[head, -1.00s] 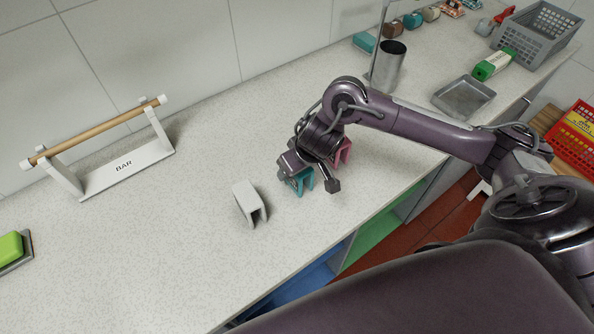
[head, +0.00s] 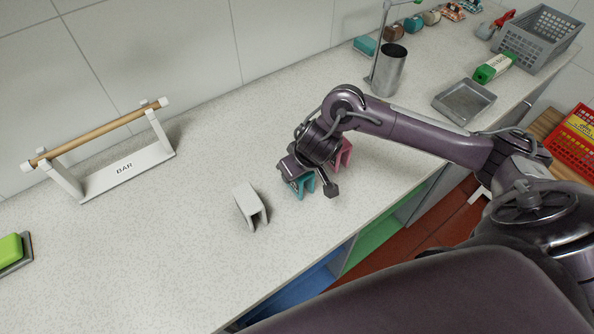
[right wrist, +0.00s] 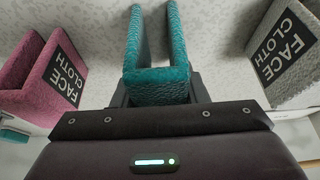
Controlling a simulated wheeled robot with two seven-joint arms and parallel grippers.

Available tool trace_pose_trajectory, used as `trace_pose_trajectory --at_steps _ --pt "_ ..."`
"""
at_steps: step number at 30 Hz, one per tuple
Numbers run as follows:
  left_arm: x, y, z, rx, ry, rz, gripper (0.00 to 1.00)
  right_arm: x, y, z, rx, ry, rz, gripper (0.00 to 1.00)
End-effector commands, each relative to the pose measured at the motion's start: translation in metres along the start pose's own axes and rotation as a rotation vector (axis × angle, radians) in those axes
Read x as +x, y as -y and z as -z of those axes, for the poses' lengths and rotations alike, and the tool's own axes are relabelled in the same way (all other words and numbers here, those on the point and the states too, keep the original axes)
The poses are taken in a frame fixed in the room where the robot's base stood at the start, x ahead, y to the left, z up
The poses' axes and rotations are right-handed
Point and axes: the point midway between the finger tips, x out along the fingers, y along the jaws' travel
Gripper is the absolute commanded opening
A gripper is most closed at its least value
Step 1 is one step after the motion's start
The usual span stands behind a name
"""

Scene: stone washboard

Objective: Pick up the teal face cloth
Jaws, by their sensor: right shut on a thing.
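The teal face cloth (head: 302,185) is a folded, inverted-U shape on the speckled counter, between a white face cloth (head: 251,205) on its left and a pink face cloth (head: 342,154) on its right. My right gripper (head: 309,184) is over the teal cloth and partly hides it. In the right wrist view the teal cloth (right wrist: 157,85) sits between the fingers of my right gripper (right wrist: 158,92), which are shut on it. The pink cloth (right wrist: 45,75) and white cloth (right wrist: 284,58) stand to either side, labelled FACE CLOTH. My left gripper is not in view.
A white BAR stand with a wooden rod (head: 100,131) stands at the back left. A green block (head: 11,249) lies at far left. A metal cup (head: 388,71), a metal tray (head: 463,100) and a grey basket (head: 537,38) are toward the right. The front-left counter is clear.

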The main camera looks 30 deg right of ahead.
Motion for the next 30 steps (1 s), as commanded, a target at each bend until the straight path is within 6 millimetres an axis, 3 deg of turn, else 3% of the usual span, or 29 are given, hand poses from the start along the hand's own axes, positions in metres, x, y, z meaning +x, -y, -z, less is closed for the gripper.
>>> trace_pose_trajectory --at_steps 8,13,15,21,30 --pt "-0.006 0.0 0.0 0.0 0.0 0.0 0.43 -0.023 0.001 0.011 -0.001 -0.004 0.002 0.14" --pt "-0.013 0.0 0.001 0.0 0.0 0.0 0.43 -0.057 0.001 0.026 -0.002 -0.008 0.002 0.14" --pt "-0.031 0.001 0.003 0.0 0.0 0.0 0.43 -0.081 -0.001 0.036 -0.003 -0.008 -0.003 0.14" --pt "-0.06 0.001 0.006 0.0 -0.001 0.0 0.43 -0.127 -0.001 0.055 -0.002 -0.008 -0.003 0.14" --pt "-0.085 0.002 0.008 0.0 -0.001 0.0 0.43 -0.17 0.0 0.072 -0.001 -0.004 -0.001 0.14"
